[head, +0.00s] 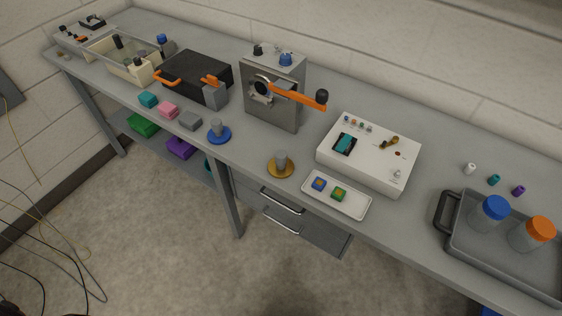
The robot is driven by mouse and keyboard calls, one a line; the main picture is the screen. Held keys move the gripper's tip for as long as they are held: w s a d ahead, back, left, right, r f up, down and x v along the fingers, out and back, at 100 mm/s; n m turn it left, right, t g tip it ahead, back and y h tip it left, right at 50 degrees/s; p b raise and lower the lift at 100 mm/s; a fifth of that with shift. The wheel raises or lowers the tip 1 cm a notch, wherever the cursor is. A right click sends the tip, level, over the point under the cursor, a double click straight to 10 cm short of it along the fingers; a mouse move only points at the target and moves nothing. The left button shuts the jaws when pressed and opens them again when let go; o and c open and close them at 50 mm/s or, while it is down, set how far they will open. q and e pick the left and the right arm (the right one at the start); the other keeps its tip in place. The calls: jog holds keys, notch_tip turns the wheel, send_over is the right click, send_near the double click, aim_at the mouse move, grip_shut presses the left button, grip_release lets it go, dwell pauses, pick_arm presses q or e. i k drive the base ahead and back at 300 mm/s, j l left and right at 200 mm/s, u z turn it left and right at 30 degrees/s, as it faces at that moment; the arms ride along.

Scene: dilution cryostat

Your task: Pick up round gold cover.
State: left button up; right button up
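The round gold cover (281,168) lies on the grey bench near its front edge, left of a small white tray. It is a flat gold disc with a grey upright knob in its middle. A similar round blue cover (219,134) with a grey knob lies further left. Neither of my grippers shows in the head view, and nothing touches the gold cover.
The white tray (350,206) holds two small square pieces. A white box (385,131) stands behind it. A grey metal box (273,119) with an orange handle (307,98) stands behind the covers. A grey tray (461,238) with capped jars is at right.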

aim_at(280, 167)
jog(key=i+j+z, duration=0.3)
jog(key=j, duration=0.3)
jog(key=j+z, duration=0.3)
jog(key=j, duration=0.3)
jog(key=j+z, duration=0.3)
jog(key=j, duration=0.35)
jog(key=i, duration=0.05)
